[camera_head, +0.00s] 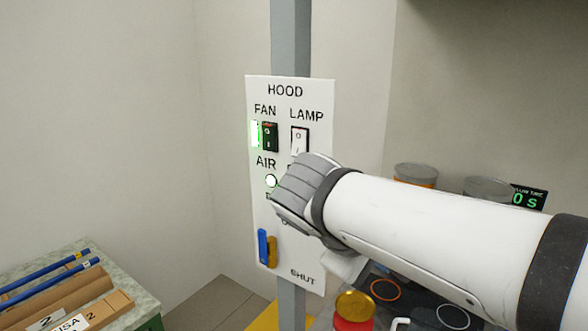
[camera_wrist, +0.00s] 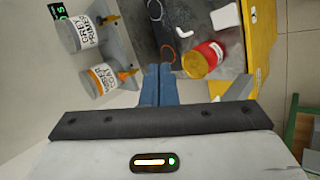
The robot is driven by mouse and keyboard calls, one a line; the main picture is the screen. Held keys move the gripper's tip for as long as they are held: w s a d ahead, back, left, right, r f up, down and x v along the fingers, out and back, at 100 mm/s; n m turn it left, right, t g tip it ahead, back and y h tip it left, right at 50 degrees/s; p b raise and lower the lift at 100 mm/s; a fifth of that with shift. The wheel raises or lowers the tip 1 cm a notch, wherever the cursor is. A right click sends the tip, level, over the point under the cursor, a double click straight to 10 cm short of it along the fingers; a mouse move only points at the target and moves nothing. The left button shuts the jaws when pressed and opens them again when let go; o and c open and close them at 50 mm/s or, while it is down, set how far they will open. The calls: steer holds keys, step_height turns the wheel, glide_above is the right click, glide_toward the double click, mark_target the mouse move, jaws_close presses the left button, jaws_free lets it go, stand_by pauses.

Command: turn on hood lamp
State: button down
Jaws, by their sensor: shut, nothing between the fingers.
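The white HOOD panel (camera_head: 324,120) is mounted on a grey post in the head view. Its lamp switch (camera_head: 300,139), a white rocker under the word LAMP, is visible just above my wrist. Left of it is the dark fan switch (camera_head: 270,137) with a lit green strip beside it. My arm covers the middle right of the panel, and my fingers are hidden in the head view. In the wrist view my gripper (camera_wrist: 158,70) has its blue fingers together, empty, pointing over the bench. The panel is not seen there.
Below the switches are a lit round AIR light (camera_head: 271,181) and a blue handle (camera_head: 263,246). A table with boxes and blue rods (camera_head: 50,280) is at left.

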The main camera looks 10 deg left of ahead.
mark_target(297, 153)
steer(key=s+a+r+n+t+b, duration=0.1)
steer(key=s+a+r+t, duration=0.3)
steer(key=a+r, duration=0.3)
steer(key=s+a+r+n+t+b, duration=0.2)
steer(key=s+a+r+t, duration=0.2)
steer(key=a+r, duration=0.4)
steer(key=a+t, duration=0.1)
steer(key=a, duration=0.5)
steer(key=shift+a+r+n, duration=0.15)
steer(key=shift+r+n, duration=0.1)
steer(key=shift+n, duration=0.05)
steer(key=shift+w, duration=0.2)
steer(key=x, duration=0.4)
steer(key=p+x, duration=0.1)
steer(key=x, duration=0.9)
steer(key=shift+s+d+p, duration=0.15)
steer(key=shift+d+p, duration=0.1)
steer(key=shift+p, duration=0.15)
steer(key=shift+a, duration=0.1)
